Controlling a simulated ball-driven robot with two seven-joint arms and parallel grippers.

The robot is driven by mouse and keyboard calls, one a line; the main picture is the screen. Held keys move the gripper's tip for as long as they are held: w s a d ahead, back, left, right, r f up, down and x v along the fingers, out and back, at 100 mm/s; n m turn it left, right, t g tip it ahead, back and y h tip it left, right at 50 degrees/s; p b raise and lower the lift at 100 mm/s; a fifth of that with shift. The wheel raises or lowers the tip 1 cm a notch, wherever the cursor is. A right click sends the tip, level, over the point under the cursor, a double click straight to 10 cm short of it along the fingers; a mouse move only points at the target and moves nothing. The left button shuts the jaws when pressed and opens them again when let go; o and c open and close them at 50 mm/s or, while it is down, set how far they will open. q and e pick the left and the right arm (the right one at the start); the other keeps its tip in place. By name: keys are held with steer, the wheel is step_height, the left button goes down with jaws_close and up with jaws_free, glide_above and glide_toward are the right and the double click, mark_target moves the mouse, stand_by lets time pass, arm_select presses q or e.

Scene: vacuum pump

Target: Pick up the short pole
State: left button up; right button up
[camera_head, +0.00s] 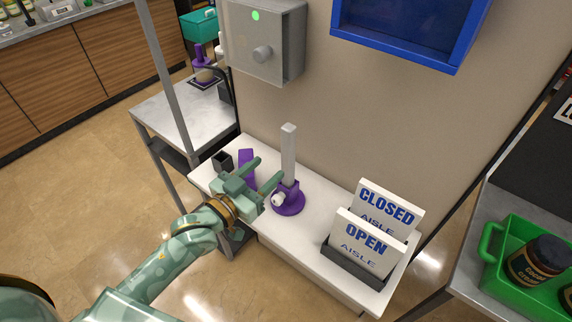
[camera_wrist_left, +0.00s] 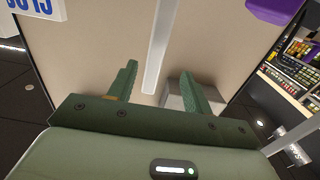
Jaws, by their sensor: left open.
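A light grey pole (camera_head: 288,152) stands upright in a round purple base (camera_head: 289,204) with a white knob on the white shelf. In the left wrist view the pole (camera_wrist_left: 161,45) runs down from the top edge, lined up with the gap between the fingers. My left gripper (camera_head: 264,174) is open and empty, just left of the pole, fingers pointing toward it. I cannot tell whether the pole is within finger reach. My right gripper is not in view.
The white shelf (camera_head: 310,222) also holds a purple piece (camera_head: 246,158), a dark holder (camera_head: 222,160), and CLOSED (camera_head: 388,210) and OPEN (camera_head: 366,242) signs. A grey wall box (camera_head: 285,35) and blue wall box (camera_head: 408,61) are above. A green crate (camera_head: 493,282) is right.

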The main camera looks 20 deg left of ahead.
mark_target(294, 152)
arm_select(q)
steer(key=x, duration=0.5)
steer(key=shift+w+f, duration=0.1)
steer(key=shift+f, duration=0.05)
steer(key=x, duration=0.3)
steer(key=f+b+x, duration=0.1)
steer(key=x, duration=0.1)
steer(key=shift+d, duration=0.4)
jaws_close()
